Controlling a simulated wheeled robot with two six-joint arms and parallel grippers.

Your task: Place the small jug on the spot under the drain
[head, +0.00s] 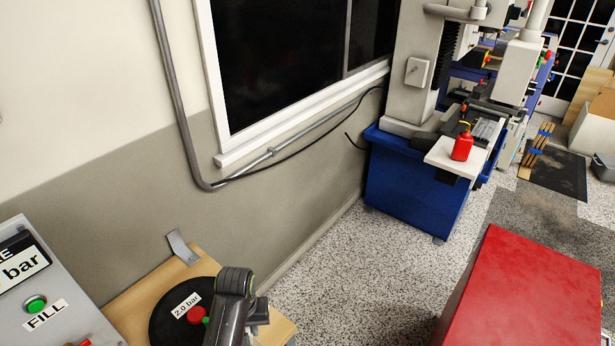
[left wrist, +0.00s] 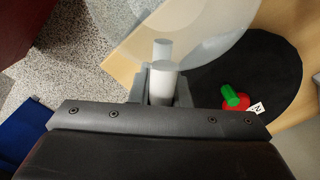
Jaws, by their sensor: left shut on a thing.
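My left gripper (left wrist: 161,88) is shut on a pale cylindrical piece (left wrist: 163,78) in the left wrist view. A large translucent pale round thing (left wrist: 205,35) lies just beyond it; I cannot tell whether the two are joined or whether this is the small jug. In the head view my left arm comes in at the bottom and hides its fingertips. A small red vessel with a yellow top (head: 462,147) stands upright on a white shelf of the machine at the back, far from my gripper. I cannot make out a drain or a marked spot. My right gripper is out of view.
A black disc (head: 164,318) with a 2.0 bar label and a red and green valve (left wrist: 236,100) is on a wooden board (head: 183,273). A grey FILL panel (head: 50,290) stands left. A red box (head: 535,290) is at right. Speckled floor (head: 340,270) between is clear.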

